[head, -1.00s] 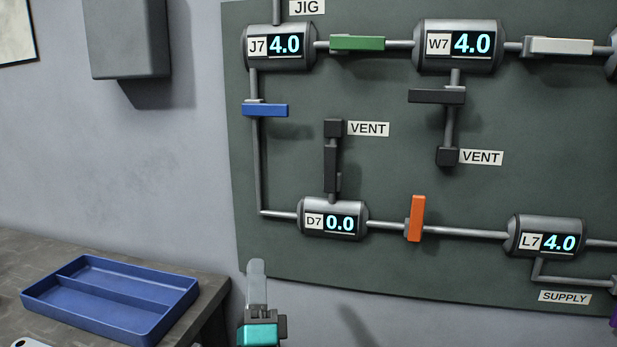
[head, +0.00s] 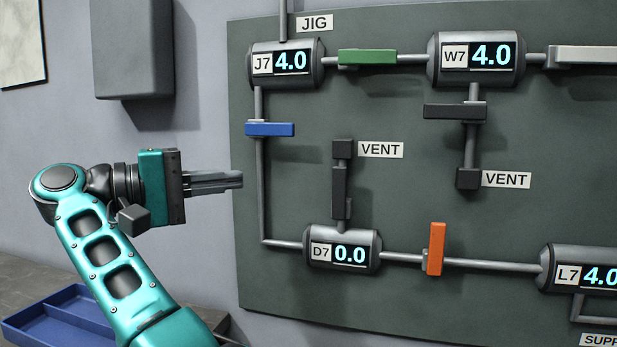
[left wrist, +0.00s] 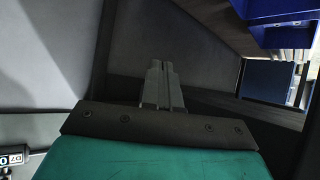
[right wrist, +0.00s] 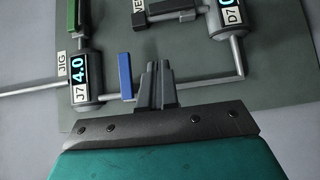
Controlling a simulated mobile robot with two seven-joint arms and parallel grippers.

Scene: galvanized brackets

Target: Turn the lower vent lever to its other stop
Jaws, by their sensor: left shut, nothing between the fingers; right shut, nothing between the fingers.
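The lower vent lever (head: 339,193) is a dark bar lying along the short vertical pipe between tank D7 (head: 342,250) and the black vent block (head: 342,149). D7 reads 0.0. The lever also shows at the top of the right wrist view (right wrist: 172,6). My right gripper (head: 241,180) is shut and empty, its fingers pointing right at the panel's left edge, left of the lever and apart from it. In the right wrist view its fingers (right wrist: 157,70) appear just beside the blue lever. My left gripper (left wrist: 162,72) is shut and empty, seen only in its wrist view.
The blue lever (head: 270,129) is crosswise on the left pipe, near my right fingers. The orange lever (head: 435,248) stands right of D7. The upper vent lever (head: 455,111) is crosswise below W7 (head: 476,58). A blue tray (head: 40,320) sits lower left.

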